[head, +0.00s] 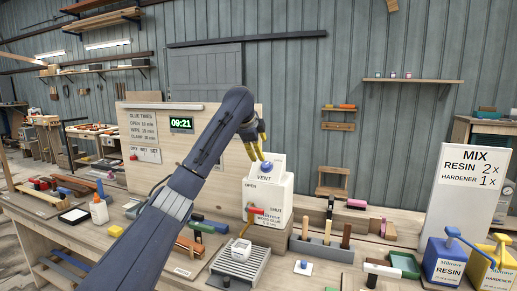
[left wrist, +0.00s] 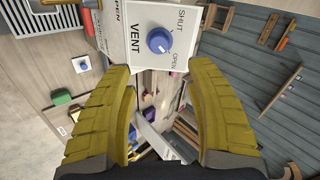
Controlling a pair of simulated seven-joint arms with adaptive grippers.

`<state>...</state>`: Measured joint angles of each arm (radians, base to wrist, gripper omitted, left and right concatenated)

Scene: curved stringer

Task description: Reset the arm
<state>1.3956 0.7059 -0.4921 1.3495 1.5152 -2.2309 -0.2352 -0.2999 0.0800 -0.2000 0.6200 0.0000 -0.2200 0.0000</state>
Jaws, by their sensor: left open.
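My left gripper (head: 258,156) hangs at the end of my left arm, just above the white dispenser (head: 266,203). Its yellow fingers are open and spread in the left wrist view (left wrist: 160,72), with nothing between them. The blue vent knob (head: 266,167) is on the dispenser's top, close below the fingertips and apart from them. It also shows in the left wrist view (left wrist: 159,40), beside the words VENT, SHUT and OPEN. The knob's light mark seems to lean toward OPEN. My right gripper is not in view.
A red-handled tap (head: 256,211) is on the dispenser's front. A clock (head: 181,125) reads 09:21. Blue (head: 443,264) and yellow (head: 499,278) containers stand at right. The bench is crowded.

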